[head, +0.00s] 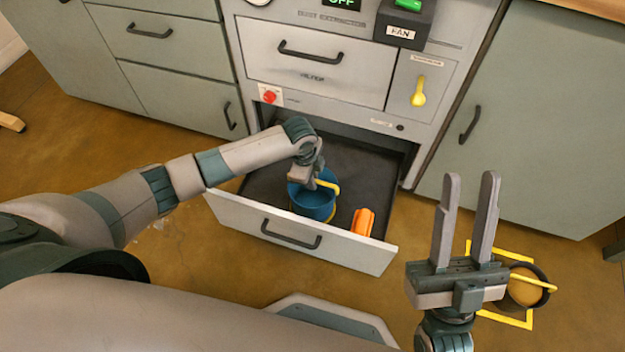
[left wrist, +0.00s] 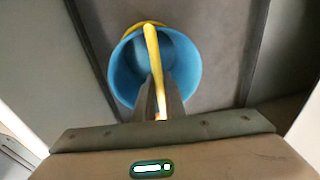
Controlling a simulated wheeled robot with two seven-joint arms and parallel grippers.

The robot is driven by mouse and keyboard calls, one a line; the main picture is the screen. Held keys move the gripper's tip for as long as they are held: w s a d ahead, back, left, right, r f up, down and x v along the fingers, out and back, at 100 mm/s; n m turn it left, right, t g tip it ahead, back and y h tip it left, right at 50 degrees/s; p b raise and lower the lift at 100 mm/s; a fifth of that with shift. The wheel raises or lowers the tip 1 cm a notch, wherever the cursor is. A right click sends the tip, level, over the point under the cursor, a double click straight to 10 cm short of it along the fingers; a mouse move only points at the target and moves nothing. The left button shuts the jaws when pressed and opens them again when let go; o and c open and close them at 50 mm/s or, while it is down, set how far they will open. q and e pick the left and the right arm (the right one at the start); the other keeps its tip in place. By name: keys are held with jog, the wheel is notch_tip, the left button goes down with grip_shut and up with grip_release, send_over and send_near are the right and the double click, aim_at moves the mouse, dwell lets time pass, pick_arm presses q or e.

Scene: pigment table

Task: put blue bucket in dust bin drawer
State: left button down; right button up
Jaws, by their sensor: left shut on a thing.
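The blue bucket (head: 313,205) with a yellow handle is inside the open bottom drawer (head: 280,238), near its front left part. My left gripper (head: 318,181) reaches down over the bucket and is shut on its yellow handle. In the left wrist view the fingers (left wrist: 160,105) pinch the handle (left wrist: 153,50) above the blue bucket (left wrist: 122,75). I cannot tell whether the bucket touches the drawer floor. My right gripper (head: 468,190) is open and empty, its two fingers pointing up, right of the drawer.
An orange object (head: 363,221) lies in the drawer right of the bucket. A dark bucket (head: 528,286) with brown contents and a yellow handle stands within a yellow floor square (head: 503,318), close to my right gripper. Cabinets (head: 545,120) stand on both sides.

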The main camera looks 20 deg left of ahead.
jog(key=shift+f, duration=0.15)
pick_arm(q)
jog(key=c, duration=1.8)
grip_release()
jog(key=shift+f, duration=0.1)
jog(key=shift+c, duration=0.2)
pick_arm(e)
jog(key=shift+s+a+f, duration=0.1)
jog(key=shift+f, duration=0.05)
